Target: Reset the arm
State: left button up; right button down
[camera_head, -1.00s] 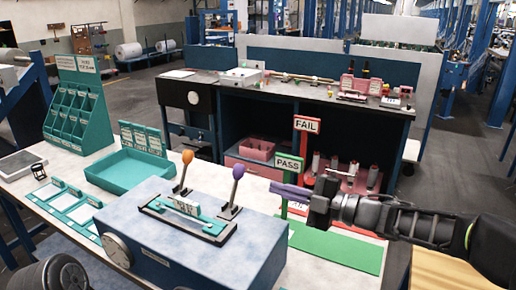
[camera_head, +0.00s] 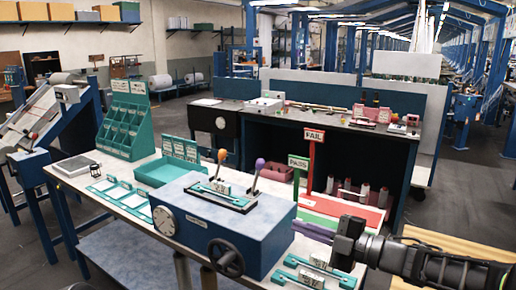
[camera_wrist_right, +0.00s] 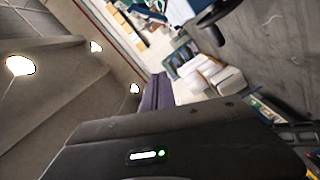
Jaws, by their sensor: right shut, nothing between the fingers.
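My right arm comes in from the right in the head view. Its gripper (camera_head: 304,228) is shut and empty, with purple fingers pointing left above the table's right part. In the right wrist view the fingers (camera_wrist_right: 156,92) lie together with nothing between them. The blue-grey test box (camera_head: 225,225) stands left of the gripper, with an orange-knobbed lever (camera_head: 221,157), a purple-knobbed lever (camera_head: 259,166) and a teal holder (camera_head: 222,195) on top. My left gripper is out of view.
The green PASS sign (camera_head: 298,163) and red FAIL sign (camera_head: 314,136) stand behind the right gripper. Teal fixtures (camera_head: 315,272) lie below it at the table's front right. A black handwheel (camera_head: 226,257) juts from the box front. A teal rack (camera_head: 125,127) and tray (camera_head: 166,172) stand at left.

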jog(key=s+a+f+m+h, duration=0.15)
jog(key=f+m+h, duration=0.25)
jog(key=f+m, duration=0.85)
jog(key=s+f+m+h, duration=0.2)
jog(key=f+m+h, duration=0.25)
jog(key=f, duration=1.55)
jog(key=s+f+m+g, duration=0.3)
jog(key=s+f, duration=0.3)
jog(key=s, duration=0.3)
jog(key=s+a+f+m+g+h, duration=0.1)
jog(key=s+f+m+g, duration=0.2)
jog(key=s+f, duration=0.3)
jog(key=s+f+m+g+h, duration=0.1)
jog(key=s+f+m+g, duration=0.2)
jog(key=s+f, duration=0.4)
jog(key=s, duration=0.7)
jog(key=shift+a, duration=0.2)
